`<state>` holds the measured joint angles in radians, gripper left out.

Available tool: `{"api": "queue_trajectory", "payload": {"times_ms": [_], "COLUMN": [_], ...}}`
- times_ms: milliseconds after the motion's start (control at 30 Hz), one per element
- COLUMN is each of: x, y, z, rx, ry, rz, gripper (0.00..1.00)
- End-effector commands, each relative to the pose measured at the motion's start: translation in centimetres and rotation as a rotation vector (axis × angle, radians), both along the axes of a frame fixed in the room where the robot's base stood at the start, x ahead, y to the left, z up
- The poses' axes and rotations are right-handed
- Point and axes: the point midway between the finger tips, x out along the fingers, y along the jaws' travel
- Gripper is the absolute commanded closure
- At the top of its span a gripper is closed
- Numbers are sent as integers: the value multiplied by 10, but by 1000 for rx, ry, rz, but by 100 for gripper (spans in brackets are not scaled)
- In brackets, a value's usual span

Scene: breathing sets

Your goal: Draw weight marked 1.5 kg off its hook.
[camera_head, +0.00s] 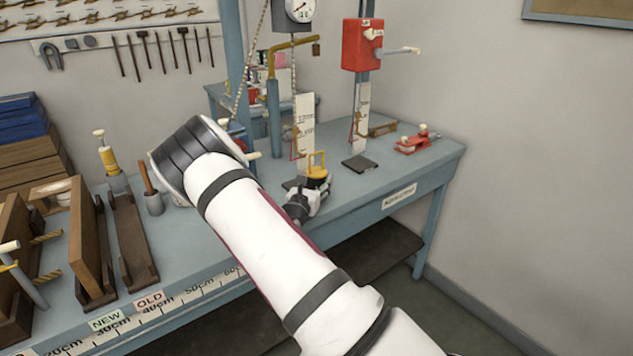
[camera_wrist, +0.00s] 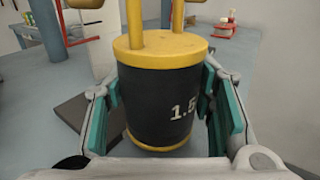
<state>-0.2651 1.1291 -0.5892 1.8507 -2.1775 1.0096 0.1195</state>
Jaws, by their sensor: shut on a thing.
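The weight marked 1.5 (camera_wrist: 150,95) is a black cylinder with yellow ends, upright in the wrist view. Yellow bars rise from its top and leave the frame. In the head view, the weight (camera_head: 317,180) shows small, with a yellow loop handle, in front of a white scale board (camera_head: 304,130). My gripper (camera_head: 304,202) is at the weight, its teal-padded fingers on both sides of it in the wrist view (camera_wrist: 165,110). It is shut on the weight. I cannot make out the hook or whether the handle still touches it.
A dark plate (camera_head: 360,163) lies right of the weight on the blue bench (camera_head: 385,190). A red box (camera_head: 362,45) on a post stands behind, and a red clamp-like item (camera_head: 418,140) lies at right. Wooden stands (camera_head: 130,240) fill the bench's left.

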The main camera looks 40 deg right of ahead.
Motion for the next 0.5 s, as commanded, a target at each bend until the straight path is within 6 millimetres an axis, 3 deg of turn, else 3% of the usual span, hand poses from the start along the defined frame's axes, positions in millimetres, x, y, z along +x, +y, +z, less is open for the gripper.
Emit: {"api": "queue_trajectory", "payload": {"times_ms": [33,500], "x": [-2,-14], "y": [-1,-1], "z": [7,20], "rx": [-6,-5], "ry": [-8,-9], "rz": [-1,0], "gripper": [100,100]}}
